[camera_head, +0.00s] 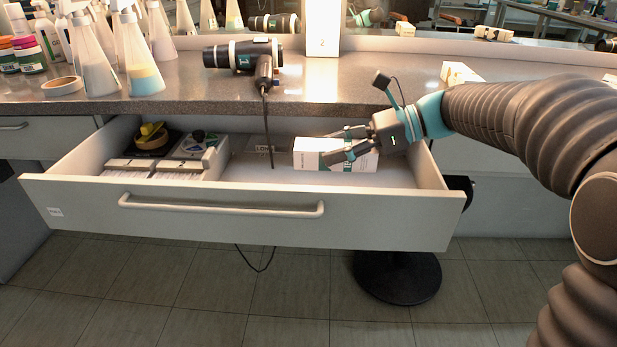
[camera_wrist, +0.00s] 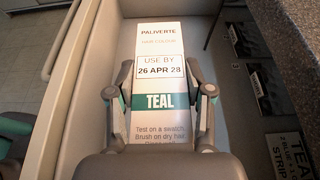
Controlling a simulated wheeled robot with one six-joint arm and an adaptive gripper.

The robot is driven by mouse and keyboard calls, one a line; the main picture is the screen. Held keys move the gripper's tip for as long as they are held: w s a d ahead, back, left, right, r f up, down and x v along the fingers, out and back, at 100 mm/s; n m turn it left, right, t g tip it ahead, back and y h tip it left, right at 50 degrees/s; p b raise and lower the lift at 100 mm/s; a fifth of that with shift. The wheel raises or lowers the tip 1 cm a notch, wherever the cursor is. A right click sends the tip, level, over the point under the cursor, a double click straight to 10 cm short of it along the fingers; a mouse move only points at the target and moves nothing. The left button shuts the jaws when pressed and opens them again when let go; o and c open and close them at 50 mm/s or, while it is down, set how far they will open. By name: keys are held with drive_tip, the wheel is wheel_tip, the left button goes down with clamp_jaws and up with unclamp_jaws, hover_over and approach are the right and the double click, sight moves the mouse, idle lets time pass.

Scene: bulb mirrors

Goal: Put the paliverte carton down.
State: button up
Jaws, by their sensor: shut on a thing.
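The paliverte carton (camera_head: 312,155) is a white box with a teal band, inside the open drawer (camera_head: 250,228) at its right part. In the wrist view the carton (camera_wrist: 155,60) shows "PALIVERTE", "USE BY 26 APR 28" and "TEAL". My gripper (camera_head: 347,145) reaches in from the right and is shut on the carton, with one finger on each side of it (camera_wrist: 160,95). The carton is at or just above the drawer floor; I cannot tell whether it touches.
The drawer's left part holds a grey organiser (camera_head: 165,165) with a dark roll and a yellow item. Spray bottles (camera_head: 95,60) stand at left. Drawer floor left of the carton is partly free.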

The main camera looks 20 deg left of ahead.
sight(305, 158)
drive_tip(key=a+f, duration=0.1)
drive_tip(key=a, duration=0.1)
drive_tip(key=a+f, duration=0.1)
drive_tip(key=a, duration=0.1)
drive_tip(key=a+f, duration=0.2)
drive_tip(key=shift+w+a, duration=0.2)
drive_tip(key=shift+w, duration=0.15)
drive_tip(key=shift+f+b, duration=0.6)
drive_tip(key=shift+f, duration=1.25)
drive_tip(key=shift+f, duration=0.1)
drive_tip(key=o, duration=1.2)
drive_tip(key=shift+d+r, duration=0.25)
drive_tip(key=shift+r, duration=0.05)
drive_tip(key=p+v, duration=0.6)
drive_tip(key=v, duration=0.4)
drive_tip(key=shift+w+r, duration=0.1)
drive_tip(key=shift+w+d+r+p, duration=0.15)
drive_tip(key=shift+d+p, duration=0.3)
drive_tip(key=shift+d, duration=0.25)
